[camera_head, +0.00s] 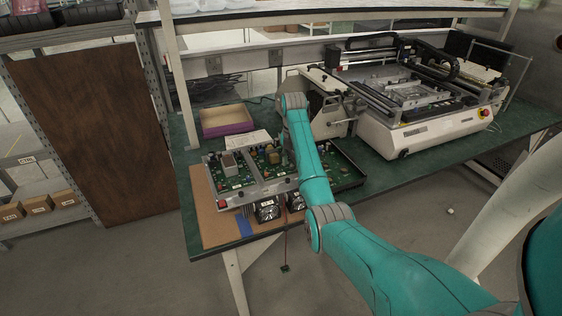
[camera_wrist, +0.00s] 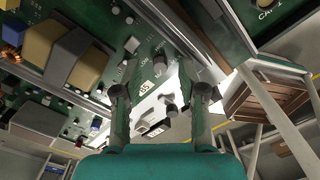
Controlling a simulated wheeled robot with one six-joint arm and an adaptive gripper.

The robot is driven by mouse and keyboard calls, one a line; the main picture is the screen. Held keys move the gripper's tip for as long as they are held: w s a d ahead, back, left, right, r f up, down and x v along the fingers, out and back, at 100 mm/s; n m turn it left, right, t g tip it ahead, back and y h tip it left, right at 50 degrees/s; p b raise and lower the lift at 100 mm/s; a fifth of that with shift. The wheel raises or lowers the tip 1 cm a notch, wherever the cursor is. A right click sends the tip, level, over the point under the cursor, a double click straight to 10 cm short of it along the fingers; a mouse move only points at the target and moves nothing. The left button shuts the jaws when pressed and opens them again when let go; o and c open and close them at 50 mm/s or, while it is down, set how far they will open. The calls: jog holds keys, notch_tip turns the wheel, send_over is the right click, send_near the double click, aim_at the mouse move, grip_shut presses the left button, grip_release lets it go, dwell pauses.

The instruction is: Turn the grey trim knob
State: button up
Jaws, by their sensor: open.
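A green circuit board (camera_wrist: 125,25) with yellow and grey blocks fills the upper left of the wrist view. Small dark grey knobs stand on it; one knob (camera_wrist: 171,110) shows between my fingers, by a white labelled panel, and another (camera_wrist: 160,66) is farther up. I cannot tell which is the trim knob. My gripper (camera_wrist: 161,88) is open, its two fingers apart on either side of the knobs, with nothing held. In the head view my arm hides the gripper and this spot; the board unit (camera_head: 240,182) shows to the left.
The unit lies on a green bench (camera_head: 400,173) with a brown mat (camera_head: 208,222) at its front left. Two meters, one of them a meter (camera_head: 267,210), sit at its front edge. A purple-edged box (camera_head: 226,121) is behind. A large white machine (camera_head: 430,130) stands right.

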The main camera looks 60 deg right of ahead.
jog(key=shift+f, duration=0.4)
grip_shut()
